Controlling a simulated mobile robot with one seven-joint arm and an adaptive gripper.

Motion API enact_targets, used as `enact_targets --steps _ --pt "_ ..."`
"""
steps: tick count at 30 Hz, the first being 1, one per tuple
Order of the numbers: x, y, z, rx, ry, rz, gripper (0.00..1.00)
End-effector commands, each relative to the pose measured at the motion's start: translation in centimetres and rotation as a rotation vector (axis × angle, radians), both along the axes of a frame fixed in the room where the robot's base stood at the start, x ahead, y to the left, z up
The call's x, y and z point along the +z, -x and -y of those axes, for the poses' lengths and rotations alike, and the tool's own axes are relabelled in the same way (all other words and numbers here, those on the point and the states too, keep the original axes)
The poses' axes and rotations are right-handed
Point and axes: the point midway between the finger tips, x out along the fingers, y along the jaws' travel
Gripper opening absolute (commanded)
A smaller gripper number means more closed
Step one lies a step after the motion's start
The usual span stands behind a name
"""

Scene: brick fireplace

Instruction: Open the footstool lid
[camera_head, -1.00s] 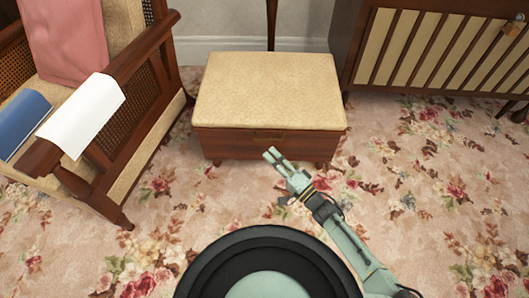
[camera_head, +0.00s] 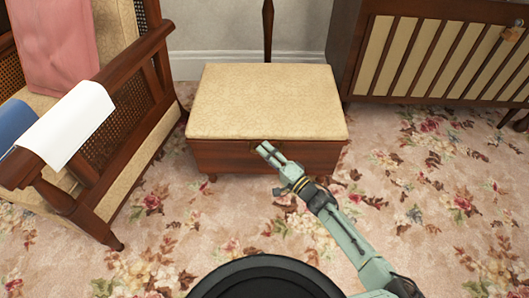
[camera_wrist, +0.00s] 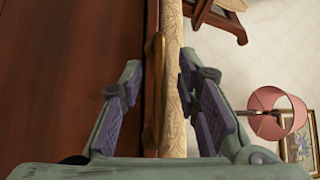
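The footstool (camera_head: 225,155) has a dark wooden box body and a cream patterned padded lid (camera_head: 268,100). The lid lies flat and shut on the box. My gripper (camera_head: 263,148) is at the front face of the footstool, just under the lid's front edge, and covers the middle of the front. In the wrist view my gripper (camera_wrist: 158,80) is open, with one finger on the wood side and one on the cushion side. A brass-coloured handle (camera_wrist: 154,85) and the lid's cream edge (camera_wrist: 175,90) show between the fingers. I cannot tell whether a finger touches them.
A wooden armchair (camera_head: 130,110) with a pink cloth and blue and white cloths on its arm stands at the left. A slatted wooden cabinet (camera_head: 430,55) stands at the back right. The floral carpet (camera_head: 440,200) is clear at the right.

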Motion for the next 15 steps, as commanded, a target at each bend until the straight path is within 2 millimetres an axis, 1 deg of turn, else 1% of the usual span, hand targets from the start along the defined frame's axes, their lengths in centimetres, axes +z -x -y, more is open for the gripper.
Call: enact_targets --steps 1,3,12,15 --pt "-0.02 -0.27 -0.4 0.001 0.0 -0.001 0.3" --pt "0.06 -0.54 -0.59 0.0 -0.001 -0.001 0.3" --pt "0.11 -0.66 -0.7 -0.001 0.0 -0.001 0.3" --pt "0.11 -0.66 -0.69 -0.001 0.0 -0.001 0.23"
